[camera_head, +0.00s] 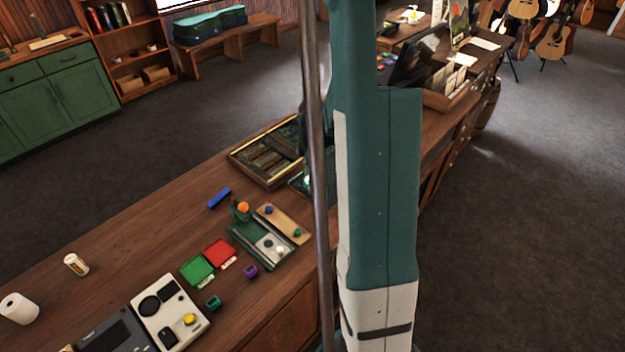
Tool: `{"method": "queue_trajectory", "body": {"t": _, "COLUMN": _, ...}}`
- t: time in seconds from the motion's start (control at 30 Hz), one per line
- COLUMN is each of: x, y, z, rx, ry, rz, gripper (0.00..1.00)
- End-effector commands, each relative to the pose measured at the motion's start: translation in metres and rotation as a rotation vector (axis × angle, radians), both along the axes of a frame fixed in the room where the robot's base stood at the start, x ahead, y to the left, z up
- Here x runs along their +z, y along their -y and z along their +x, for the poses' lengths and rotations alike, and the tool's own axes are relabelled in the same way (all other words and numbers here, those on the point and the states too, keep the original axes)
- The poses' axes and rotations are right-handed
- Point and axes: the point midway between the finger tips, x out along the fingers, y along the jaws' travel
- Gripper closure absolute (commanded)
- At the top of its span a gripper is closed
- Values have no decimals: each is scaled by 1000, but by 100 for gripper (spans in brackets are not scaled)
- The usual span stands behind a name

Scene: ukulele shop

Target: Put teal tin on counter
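The wooden counter (150,229) runs from the lower left toward the back right. A small teal item (213,303) sits near its front edge, beside a white panel with round black parts. A dark green-teal cup-like holder (240,214) with an orange top stands farther back on the counter. I cannot tell whether either one is the teal tin. My teal and white arm link stands upright across the middle and hides part of the counter. My gripper is not visible.
Red (219,253) and green (196,270) squares, a purple item (251,271), a blue block (219,198) and a framed dark tray (238,155) lie on the counter. A white roll (19,308) stands at left. The counter's left-middle stretch is bare.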

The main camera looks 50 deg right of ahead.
Motion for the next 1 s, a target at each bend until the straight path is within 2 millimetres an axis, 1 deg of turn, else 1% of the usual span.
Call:
{"method": "queue_trajectory", "body": {"t": 0.23, "x": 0, "y": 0, "z": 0, "rx": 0, "ry": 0, "rz": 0, "gripper": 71}}
{"method": "queue_trajectory", "body": {"t": 0.4, "x": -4, "y": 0, "z": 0, "rx": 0, "ry": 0, "rz": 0, "gripper": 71}}
{"method": "queue_trajectory", "body": {"t": 0.43, "x": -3, "y": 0, "z": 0, "rx": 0, "ry": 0, "rz": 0, "gripper": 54}}
{"method": "queue_trajectory", "body": {"t": 0.5, "x": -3, "y": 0, "z": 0, "rx": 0, "ry": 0, "rz": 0, "gripper": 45}}
{"method": "queue_trajectory", "body": {"t": 0.53, "x": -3, "y": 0, "z": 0, "rx": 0, "ry": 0, "rz": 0, "gripper": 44}}
{"method": "queue_trajectory", "body": {"t": 1.0, "x": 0, "y": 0, "z": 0, "rx": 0, "ry": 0, "rz": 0, "gripper": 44}}
